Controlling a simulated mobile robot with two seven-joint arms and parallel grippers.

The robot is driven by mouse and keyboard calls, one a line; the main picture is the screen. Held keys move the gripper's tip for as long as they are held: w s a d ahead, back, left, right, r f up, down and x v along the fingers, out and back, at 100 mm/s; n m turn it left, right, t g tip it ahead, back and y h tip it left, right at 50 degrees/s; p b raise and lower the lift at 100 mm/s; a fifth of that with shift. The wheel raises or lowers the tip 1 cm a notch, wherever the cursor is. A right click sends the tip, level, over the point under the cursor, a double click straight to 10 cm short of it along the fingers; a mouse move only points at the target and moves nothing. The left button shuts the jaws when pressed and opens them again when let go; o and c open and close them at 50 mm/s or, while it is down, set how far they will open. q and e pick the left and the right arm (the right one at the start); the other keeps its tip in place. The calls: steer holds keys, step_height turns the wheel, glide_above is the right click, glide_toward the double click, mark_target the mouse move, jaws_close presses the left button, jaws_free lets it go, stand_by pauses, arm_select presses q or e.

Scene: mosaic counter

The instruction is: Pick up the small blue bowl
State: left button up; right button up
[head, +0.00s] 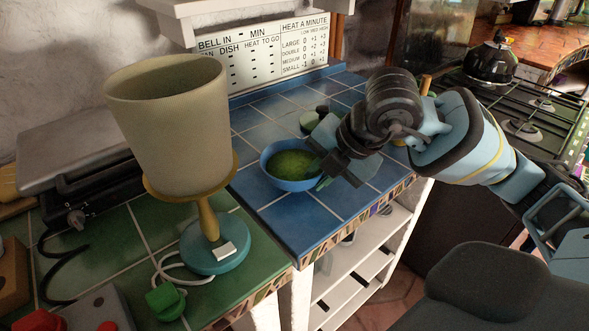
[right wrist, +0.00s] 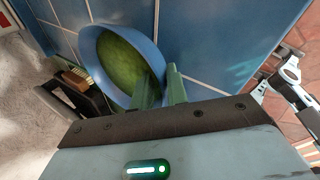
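The small blue bowl (head: 275,174) sits on the blue tiled counter with green contents inside; it also shows in the right wrist view (right wrist: 87,48). My right gripper (head: 320,175) is at the bowl's right side. In the right wrist view its two green fingers (right wrist: 163,84) are close together at the bowl's rim, one on the inner side and one on the outer side. They look shut on the rim, though the contact itself is hidden. The bowl appears to rest on the tiles. My left gripper is not in view.
A beige lamp (head: 170,120) with a teal base stands left of the bowl on the green tiled counter (head: 110,245). A stove (head: 510,120) is at right. Blue tiles in front of the bowl are clear.

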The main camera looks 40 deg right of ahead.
steer(key=shift+w+a+f, duration=0.1)
steer(key=shift+w+f, duration=0.05)
steer(key=shift+f, duration=0.2)
jaws_close()
steer(key=shift+r, duration=0.15)
